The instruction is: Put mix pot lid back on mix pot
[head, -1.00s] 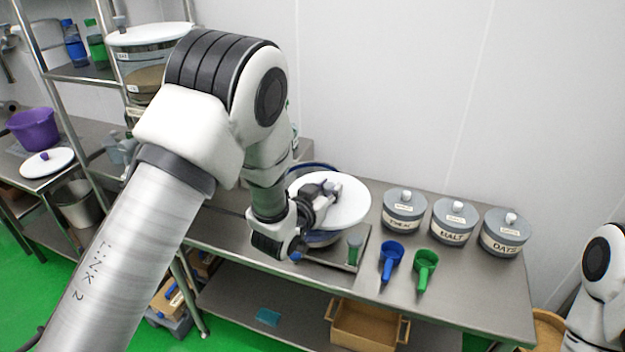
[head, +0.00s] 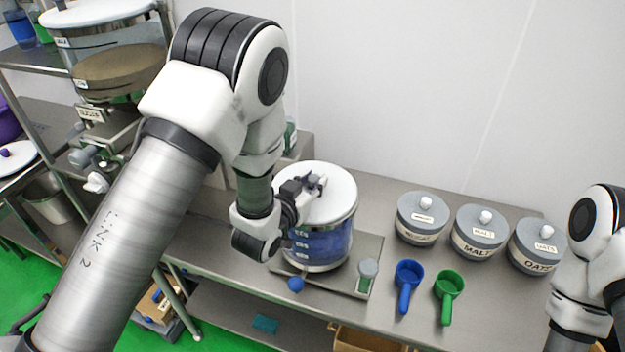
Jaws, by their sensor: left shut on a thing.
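The mix pot (head: 335,243) is a blue, see-through pot with pale labels, standing on a grey tray (head: 335,287) on the steel table. The white round mix pot lid (head: 335,185) lies level over the pot's top and appears to sit on its rim. My left gripper (head: 312,183) is shut on the lid's knob, which the fingers mostly hide. My right arm shows at the right edge, but its gripper is out of view.
Several grey lidded jars (head: 480,232) stand to the right on the table. A blue scoop (head: 407,283) and a green scoop (head: 448,294) lie in front of them. A small green-grey container (head: 367,275) stands at the tray's right side.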

